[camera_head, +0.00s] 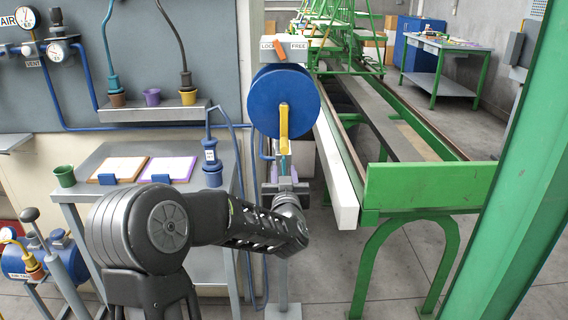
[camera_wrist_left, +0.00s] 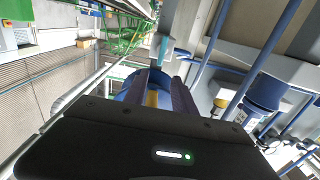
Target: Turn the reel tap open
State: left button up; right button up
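A round blue reel (camera_head: 285,88) hangs on a grey post, with a yellow handle (camera_head: 284,121) upright on its front. I cannot tell for certain which part is the reel tap. My left gripper (camera_head: 284,172) is below the reel, its fingers pointing up towards it. In the left wrist view the gripper (camera_wrist_left: 163,80) shows dark purple fingers apart. The blue reel (camera_wrist_left: 148,80) and yellow handle (camera_wrist_left: 152,98) appear between and beyond them. Contact cannot be told. My right gripper is out of view.
A LOCK/FREE plate with an orange lever (camera_head: 279,50) is above the reel. A grey side table (camera_head: 88,189) with two boards and a blue bottle (camera_head: 212,165) stands left. A green frame (camera_head: 430,186) is right. A blue hose hangs close beside the post.

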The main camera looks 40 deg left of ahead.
aim_at(284, 159)
pick_arm(q)
jog(key=shift+w, duration=0.1)
jog(key=x, duration=0.7)
jog(key=shift+w+a+f, duration=0.1)
jog(key=shift+w+a, duration=0.1)
jog(key=shift+w, duration=0.05)
grip_shut()
dwell(0.4)
